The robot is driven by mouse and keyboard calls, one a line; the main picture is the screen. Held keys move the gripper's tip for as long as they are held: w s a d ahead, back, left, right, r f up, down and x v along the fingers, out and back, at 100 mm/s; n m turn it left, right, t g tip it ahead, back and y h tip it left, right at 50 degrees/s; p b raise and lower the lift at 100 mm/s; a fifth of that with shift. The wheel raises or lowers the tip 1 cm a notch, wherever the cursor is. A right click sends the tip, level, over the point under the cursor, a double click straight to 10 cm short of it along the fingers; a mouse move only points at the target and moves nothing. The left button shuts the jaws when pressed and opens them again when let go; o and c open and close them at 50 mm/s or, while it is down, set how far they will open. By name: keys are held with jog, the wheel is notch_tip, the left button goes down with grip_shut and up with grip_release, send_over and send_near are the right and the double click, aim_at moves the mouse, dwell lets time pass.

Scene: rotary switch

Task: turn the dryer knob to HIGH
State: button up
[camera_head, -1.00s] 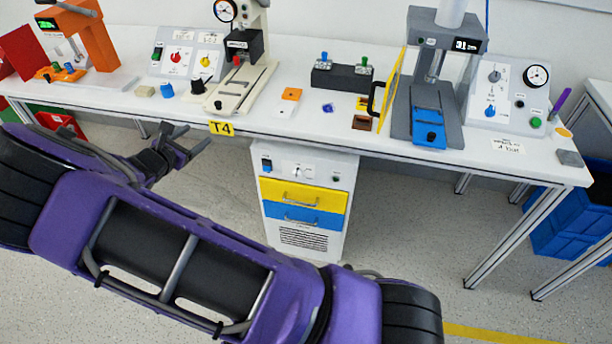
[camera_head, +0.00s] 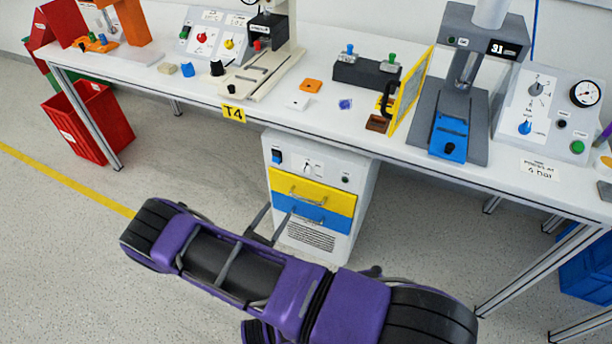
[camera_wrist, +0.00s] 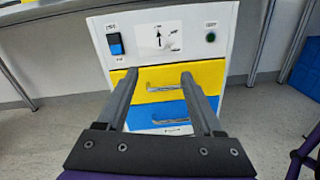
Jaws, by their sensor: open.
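A white cabinet (camera_head: 345,198) stands under the workbench; I take it to be the dryer. Its top panel has a small knob (camera_head: 307,166) with a white label around it, between a blue switch (camera_head: 277,157) and a green button (camera_head: 345,179). The knob also shows in the wrist view (camera_wrist: 158,38) as a dark pointer aimed roughly upward; the label text is too small to read. My gripper (camera_head: 278,212) is open and empty in front of the yellow and blue drawers. In the wrist view its fingers (camera_wrist: 159,74) lie below the knob, apart from it.
Above the cabinet is the bench top (camera_head: 215,95) with presses and switch panels. A yellow drawer (camera_head: 311,192) and blue drawer (camera_head: 312,215) have protruding handles. A red bin (camera_head: 90,122) stands left. The floor left of the cabinet is clear.

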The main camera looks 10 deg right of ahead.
aim_at(304, 172)
jog(key=b+x, duration=0.1)
jog(key=x, duration=1.6)
jog(key=shift+a, duration=0.1)
grip_shut()
